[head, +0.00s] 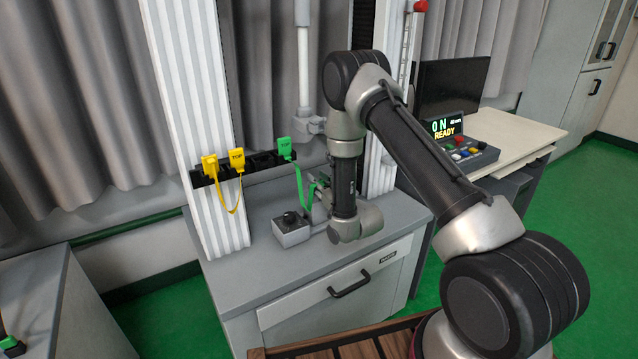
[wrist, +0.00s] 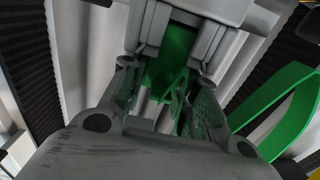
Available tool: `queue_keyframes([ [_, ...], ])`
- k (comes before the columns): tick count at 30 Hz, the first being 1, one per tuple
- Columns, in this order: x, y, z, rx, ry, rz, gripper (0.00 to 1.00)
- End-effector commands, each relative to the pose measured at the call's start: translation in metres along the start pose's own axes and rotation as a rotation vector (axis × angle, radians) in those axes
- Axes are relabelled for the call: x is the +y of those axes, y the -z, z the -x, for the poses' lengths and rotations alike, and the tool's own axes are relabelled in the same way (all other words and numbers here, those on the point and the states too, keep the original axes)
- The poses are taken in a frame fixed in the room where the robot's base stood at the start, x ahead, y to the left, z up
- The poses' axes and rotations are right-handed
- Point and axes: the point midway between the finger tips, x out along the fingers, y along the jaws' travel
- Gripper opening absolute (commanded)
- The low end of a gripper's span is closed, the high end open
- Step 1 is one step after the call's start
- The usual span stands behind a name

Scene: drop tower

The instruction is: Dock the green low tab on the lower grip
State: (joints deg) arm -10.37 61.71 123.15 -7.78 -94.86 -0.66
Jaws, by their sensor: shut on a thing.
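My gripper (wrist: 176,48) is shut on the green low tab (wrist: 170,72), which shows between its fingers in the wrist view. A green strap (wrist: 285,110) loops at the right of that view. In the head view the strap (head: 299,185) hangs from the green TOP tab (head: 285,148) down to my gripper, which is mostly hidden behind my arm. A pale grey block (wrist: 215,8) lies just beyond the fingertips in the wrist view; I cannot tell whether it is the lower grip or whether the tab touches it.
A black rack (head: 207,179) on the white column holds the green TOP tab and two yellow tabs (head: 237,160) joined by a strap. A grey box with a black knob (head: 291,232) stands on the cabinet top. A console reading READY (head: 463,140) stands at right.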

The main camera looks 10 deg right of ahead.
Motion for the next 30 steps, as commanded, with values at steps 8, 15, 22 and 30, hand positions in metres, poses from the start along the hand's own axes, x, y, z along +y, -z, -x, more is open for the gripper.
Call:
queue_keyframes([
  [8,0.0,-0.003,0.0,0.0,0.0,0.0,0.52],
  [15,0.0,-0.003,0.0,0.0,0.0,0.0,0.52],
  [22,0.0,-0.001,0.017,-0.004,-0.001,-0.001,0.52],
  [30,0.001,-0.001,0.078,-0.005,-0.002,-0.001,0.52],
])
